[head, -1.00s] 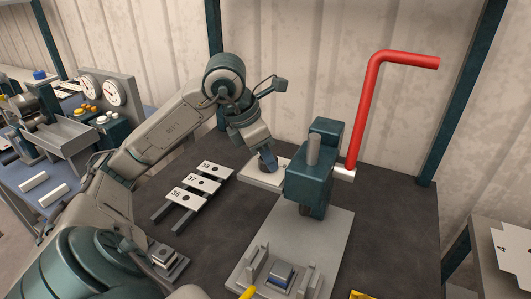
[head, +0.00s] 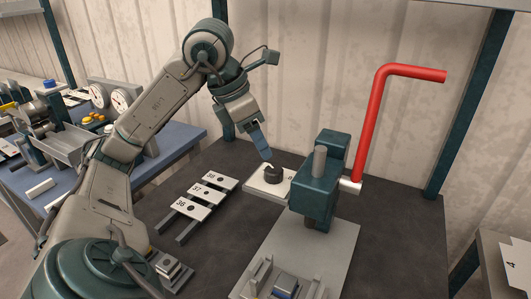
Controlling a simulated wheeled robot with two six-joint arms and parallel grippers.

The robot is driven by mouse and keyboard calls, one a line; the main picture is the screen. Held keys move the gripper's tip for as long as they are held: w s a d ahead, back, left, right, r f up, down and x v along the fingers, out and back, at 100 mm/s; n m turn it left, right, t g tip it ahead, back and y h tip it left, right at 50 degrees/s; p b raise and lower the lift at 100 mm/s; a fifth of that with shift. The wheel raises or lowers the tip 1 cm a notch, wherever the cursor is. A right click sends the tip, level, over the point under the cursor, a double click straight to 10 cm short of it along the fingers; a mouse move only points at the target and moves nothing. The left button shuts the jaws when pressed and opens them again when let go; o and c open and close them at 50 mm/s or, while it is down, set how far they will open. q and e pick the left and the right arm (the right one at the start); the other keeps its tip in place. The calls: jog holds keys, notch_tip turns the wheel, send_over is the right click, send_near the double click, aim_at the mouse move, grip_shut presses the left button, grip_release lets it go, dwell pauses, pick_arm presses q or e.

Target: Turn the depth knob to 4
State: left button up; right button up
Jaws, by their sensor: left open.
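The depth knob (head: 272,174) is a dark round knob on a pale plate (head: 258,188), left of the teal press head. Its number marks are too small to read. My left gripper (head: 266,158) is open, with its blue-grey fingers pointing down just above and behind the knob. A gap between the fingertips and the knob is hard to judge. My right gripper is not in view.
The teal bender head (head: 318,188) with a red crank handle (head: 372,115) stands right of the knob. Numbered plates (head: 206,191) on rails lie to the left. A grey bed (head: 330,250) with a small fixture is in front. Dark bench top is bare between them.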

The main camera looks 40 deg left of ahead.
pick_arm(q)
jog(key=shift+v, duration=1.25)
